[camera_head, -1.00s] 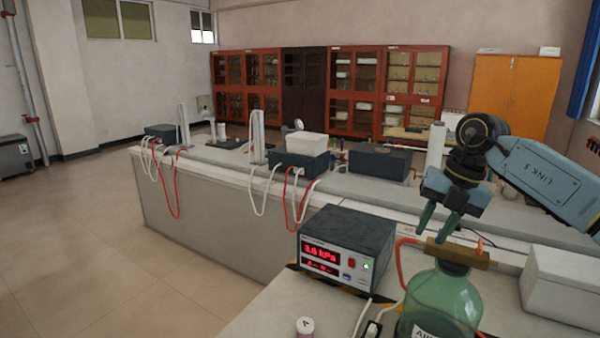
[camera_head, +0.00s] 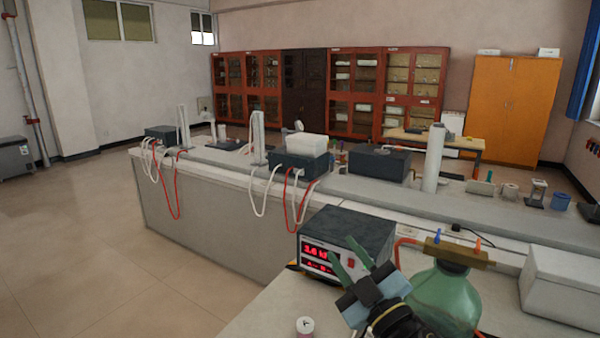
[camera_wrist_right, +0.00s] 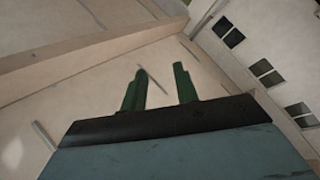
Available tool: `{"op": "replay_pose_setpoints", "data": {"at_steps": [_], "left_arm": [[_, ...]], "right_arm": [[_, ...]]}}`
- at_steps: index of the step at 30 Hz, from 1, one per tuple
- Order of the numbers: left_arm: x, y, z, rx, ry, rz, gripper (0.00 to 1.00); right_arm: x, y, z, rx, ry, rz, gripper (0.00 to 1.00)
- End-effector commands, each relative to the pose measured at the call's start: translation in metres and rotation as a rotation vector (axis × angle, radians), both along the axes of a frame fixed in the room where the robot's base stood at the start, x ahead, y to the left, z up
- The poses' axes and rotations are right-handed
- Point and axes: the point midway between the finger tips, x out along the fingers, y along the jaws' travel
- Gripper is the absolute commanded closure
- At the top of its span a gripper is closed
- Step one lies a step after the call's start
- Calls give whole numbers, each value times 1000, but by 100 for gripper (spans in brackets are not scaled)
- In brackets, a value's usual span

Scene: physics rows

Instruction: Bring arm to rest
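My right gripper (camera_head: 347,258) is low in the head view, in front of the pressure meter (camera_head: 330,240) and left of the green glass bottle (camera_head: 447,297). Its two green fingers stand apart with nothing between them. In the right wrist view the fingers (camera_wrist_right: 159,88) also show spread and empty, with floor and walls behind them. The gripper hides part of the meter's front and part of the bottle. My left gripper is not in the head view.
A white box (camera_head: 565,285) stands on the near bench at the right. A small white-capped jar (camera_head: 305,326) is at the bottom edge. The long bench behind carries dark devices (camera_head: 378,163) and a white cylinder (camera_head: 433,158). Open floor (camera_head: 80,260) lies at the left.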

Motion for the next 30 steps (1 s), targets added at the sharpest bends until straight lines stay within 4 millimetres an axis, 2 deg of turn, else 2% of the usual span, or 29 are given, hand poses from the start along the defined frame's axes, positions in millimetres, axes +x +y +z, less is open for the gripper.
{"op": "replay_pose_setpoints", "data": {"at_steps": [1,5,8,9,12,15,18,26,27,30], "left_arm": [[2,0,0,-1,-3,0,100],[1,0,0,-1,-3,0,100],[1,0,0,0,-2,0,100],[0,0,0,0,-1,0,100],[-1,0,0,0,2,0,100],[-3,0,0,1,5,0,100],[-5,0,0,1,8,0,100],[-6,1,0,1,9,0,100],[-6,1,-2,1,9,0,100],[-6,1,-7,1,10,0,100]], "right_arm": [[-7,-17,-22,62,107,-81,70],[-31,-63,-82,167,400,-280,70],[-66,-92,-133,215,649,-407,70],[-85,-101,-153,227,752,-451,70],[-132,-118,-194,237,985,-531,70],[-176,-127,-222,232,1170,-578,70],[-215,-132,-239,221,1322,-604,70],[-305,-138,-261,178,1645,-628,70],[-313,-138,-266,170,1678,-628,70],[-303,-136,-296,166,1676,-629,70]]}}
